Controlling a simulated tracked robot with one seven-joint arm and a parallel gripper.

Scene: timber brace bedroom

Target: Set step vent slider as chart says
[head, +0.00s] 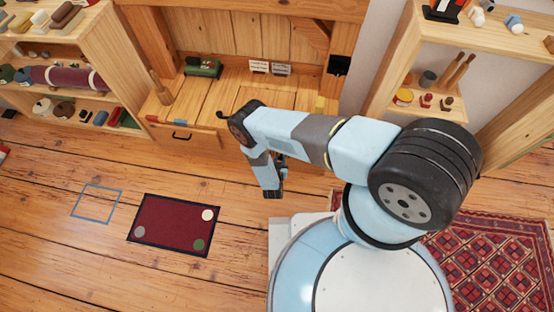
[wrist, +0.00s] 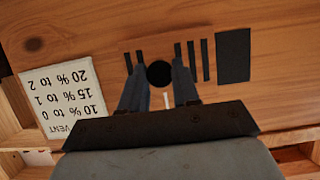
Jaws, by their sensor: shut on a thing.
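The vent slider's round black knob (wrist: 160,73) sits on a wooden panel in the wrist view. My gripper (wrist: 158,88) is shut on the knob, one finger on each side. Dark bars (wrist: 191,60) of differing length lie on the panel on both sides of the knob; the fingers partly hide some. A white chart (wrist: 64,103) at the left appears upside down, with VENT, 10 % to 0, 15 % to 1 and 20 % to 2. In the head view my gripper (head: 273,191) is low before the bench front; the slider is hidden there.
A black rectangle (wrist: 233,55) is on the panel right of the bars. Small white cards (head: 260,66) with unreadable text stand on the bench, beside a green object (head: 203,67). Shelves stand left and right. A dark red mat (head: 172,224) lies on the open floor at left.

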